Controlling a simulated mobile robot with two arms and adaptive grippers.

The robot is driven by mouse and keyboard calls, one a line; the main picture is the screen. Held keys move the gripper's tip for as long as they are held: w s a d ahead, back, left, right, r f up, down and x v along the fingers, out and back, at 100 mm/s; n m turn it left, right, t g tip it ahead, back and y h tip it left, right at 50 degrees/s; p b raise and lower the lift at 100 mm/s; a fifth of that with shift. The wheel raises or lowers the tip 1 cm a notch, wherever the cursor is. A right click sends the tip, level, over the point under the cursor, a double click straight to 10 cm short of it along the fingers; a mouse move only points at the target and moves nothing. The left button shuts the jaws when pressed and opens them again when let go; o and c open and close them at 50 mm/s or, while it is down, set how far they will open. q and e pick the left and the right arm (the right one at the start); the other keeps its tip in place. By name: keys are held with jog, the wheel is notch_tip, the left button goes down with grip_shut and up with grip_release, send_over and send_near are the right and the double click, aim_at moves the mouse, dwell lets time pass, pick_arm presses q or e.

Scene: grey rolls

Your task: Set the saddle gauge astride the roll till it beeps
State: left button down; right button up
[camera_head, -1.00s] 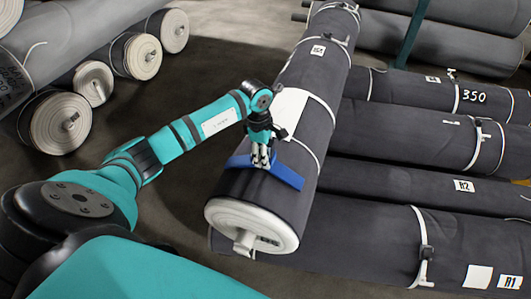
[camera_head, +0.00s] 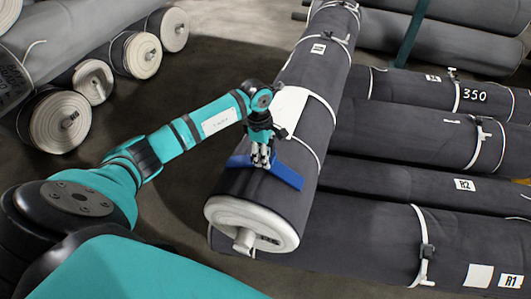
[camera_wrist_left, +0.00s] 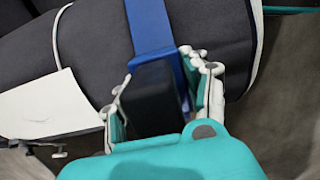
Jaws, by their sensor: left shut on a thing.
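The blue saddle gauge (camera_head: 283,174) spans the top of a dark grey roll (camera_head: 278,203) near its white front end, its two arms sloping down either side. It looks in contact with the roll, though I cannot tell if it is fully seated. My left gripper (camera_head: 262,160) is shut on the gauge's handle from above. In the left wrist view the fingers (camera_wrist_left: 165,100) close around a black block (camera_wrist_left: 152,98) on the blue gauge (camera_wrist_left: 150,28), over the roll's dark cloth (camera_wrist_left: 95,40). No display or light on the gauge shows. My right gripper is not in view.
Several dark rolls, one tagged R2 (camera_head: 464,184) and one R1 (camera_head: 510,281), lie to the right. Grey rolls with pale round ends (camera_head: 60,122) lie at the left. White straps (camera_head: 325,105) and a white sheet (camera_head: 289,108) are on the gauged roll. Bare floor (camera_head: 190,80) shows between.

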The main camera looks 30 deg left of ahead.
pick_arm(q)
jog(key=shift+f, duration=0.15)
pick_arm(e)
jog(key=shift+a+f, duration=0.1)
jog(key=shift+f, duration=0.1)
pick_arm(q)
jog(key=c, duration=0.5)
grip_release()
jog(key=shift+c, duration=0.2)
jog(key=r, duration=0.4)
jog(key=a+r, duration=0.1)
jog(key=r, duration=0.1)
jog(key=shift+s+r, duration=0.1)
jog(key=shift+r, duration=0.9)
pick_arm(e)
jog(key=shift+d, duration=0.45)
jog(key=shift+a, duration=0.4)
